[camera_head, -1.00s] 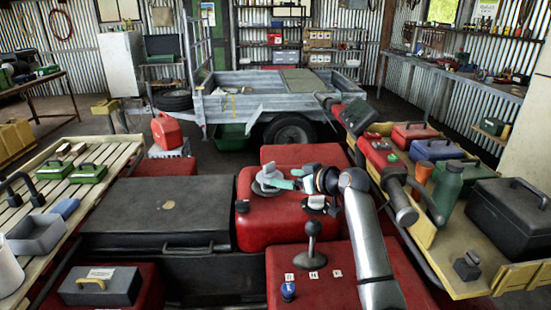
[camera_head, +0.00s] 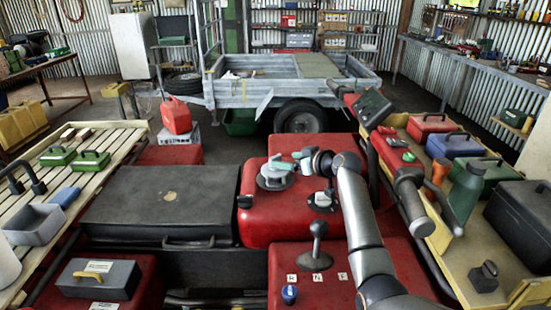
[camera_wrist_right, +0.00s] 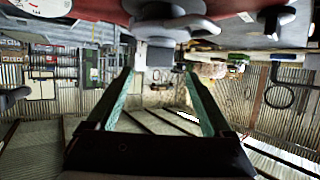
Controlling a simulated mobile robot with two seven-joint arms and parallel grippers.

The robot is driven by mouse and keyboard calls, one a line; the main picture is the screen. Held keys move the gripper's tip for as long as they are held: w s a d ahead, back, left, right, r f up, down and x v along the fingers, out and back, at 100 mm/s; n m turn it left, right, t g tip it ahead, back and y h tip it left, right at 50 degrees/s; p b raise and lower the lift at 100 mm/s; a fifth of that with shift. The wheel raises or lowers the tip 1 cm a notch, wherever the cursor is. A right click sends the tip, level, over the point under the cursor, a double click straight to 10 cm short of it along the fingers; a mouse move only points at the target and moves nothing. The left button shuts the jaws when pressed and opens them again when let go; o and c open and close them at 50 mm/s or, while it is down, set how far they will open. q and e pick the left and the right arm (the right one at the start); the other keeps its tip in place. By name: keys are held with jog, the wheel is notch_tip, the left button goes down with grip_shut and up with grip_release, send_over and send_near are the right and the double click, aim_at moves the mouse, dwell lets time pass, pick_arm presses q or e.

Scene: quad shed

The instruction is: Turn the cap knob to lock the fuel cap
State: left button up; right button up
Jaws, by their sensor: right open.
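The fuel cap (camera_head: 272,183) is a grey round disc with a raised knob, on top of the red tank (camera_head: 255,222) of the quad in the head view. My right gripper (camera_head: 288,163) comes in from the right, its teal-padded fingers just at or above the cap's knob. In the right wrist view the gripper (camera_wrist_right: 157,88) is open, its two teal pads apart. A grey part of the cap (camera_wrist_right: 170,24) shows beyond the fingertips, near the top. I cannot tell whether the fingers touch the knob. My left gripper is not in view.
A gear lever (camera_head: 317,240) stands in front of the cap, and a pale round gauge (camera_head: 321,200) sits beside it under my arm. A black front box (camera_head: 160,200) lies left of the tank. Handlebar parts (camera_head: 412,195) stand at the right.

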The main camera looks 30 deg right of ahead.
aim_at(277, 158)
jog(key=x, duration=0.4)
jog(key=shift+b+x, duration=0.45)
jog(key=shift+x, duration=1.05)
jog(key=shift+c, duration=0.3)
